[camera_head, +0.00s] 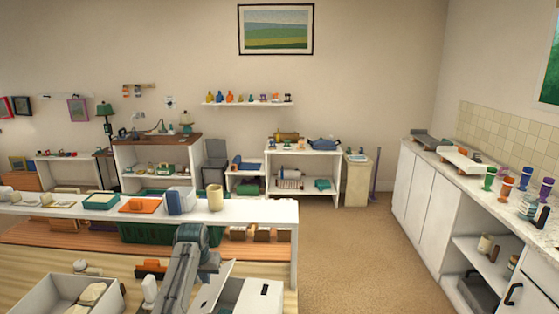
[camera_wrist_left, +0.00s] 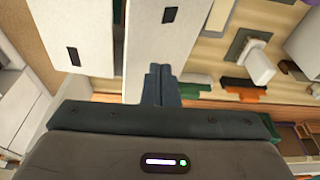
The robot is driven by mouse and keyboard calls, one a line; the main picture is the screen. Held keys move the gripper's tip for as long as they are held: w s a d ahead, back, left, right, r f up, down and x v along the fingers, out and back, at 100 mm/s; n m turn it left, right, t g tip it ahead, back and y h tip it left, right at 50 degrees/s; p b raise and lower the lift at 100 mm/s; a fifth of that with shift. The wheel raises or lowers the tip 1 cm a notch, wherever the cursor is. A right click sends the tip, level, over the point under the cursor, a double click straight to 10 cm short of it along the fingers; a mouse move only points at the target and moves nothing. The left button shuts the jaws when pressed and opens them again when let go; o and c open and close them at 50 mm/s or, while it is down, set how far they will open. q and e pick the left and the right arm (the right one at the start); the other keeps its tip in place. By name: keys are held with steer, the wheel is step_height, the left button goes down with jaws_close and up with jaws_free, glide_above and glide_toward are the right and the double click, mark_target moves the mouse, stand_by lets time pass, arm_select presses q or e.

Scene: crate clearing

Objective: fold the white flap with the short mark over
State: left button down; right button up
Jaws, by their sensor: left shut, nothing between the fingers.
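A white carton (camera_head: 250,297) stands at the bottom of the head view, and one of its flaps (camera_head: 212,285) stands up at a slant. One small dark mark shows on its white top. In the left wrist view are two white panels, a left one (camera_wrist_left: 85,25) and a middle one (camera_wrist_left: 150,40), each with a dark mark. The middle panel's mark looks a little shorter. My left gripper (camera_wrist_left: 161,72) is shut and empty, its fingertips over the lower edge of the middle panel; contact cannot be told. In the head view my left arm hides part of the carton.
A grey-white crate (camera_head: 45,296) with pale items stands left of the carton. An orange-brown block (camera_head: 150,269) and a white upright item (camera_head: 150,290) lie between them. A white shelf (camera_head: 255,212) with several items runs behind. The floor (camera_head: 350,260) to the right is clear.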

arm_select(q)
steer(key=b, duration=0.1)
glide_above(205, 297)
steer(key=s+d, duration=0.1)
steer(key=d, duration=0.1)
steer(key=shift+a+f, duration=0.15)
steer(key=shift+f, duration=1)
steer(key=shift+a+f, duration=0.1)
steer(key=shift+f, duration=1)
steer(key=shift+a+f, duration=0.15)
steer(key=shift+a, duration=0.7)
steer(key=shift+a+f, duration=0.2)
steer(key=shift+a, duration=0.5)
steer(key=shift+a+f, duration=0.2)
steer(key=shift+a, duration=0.45)
steer(key=a, duration=0.1)
steer(key=a+f, duration=0.1)
steer(key=a, duration=0.1)
steer(key=shift+w+a+f, duration=0.1)
steer(key=shift+a+f, duration=0.1)
steer(key=shift+f, duration=0.2)
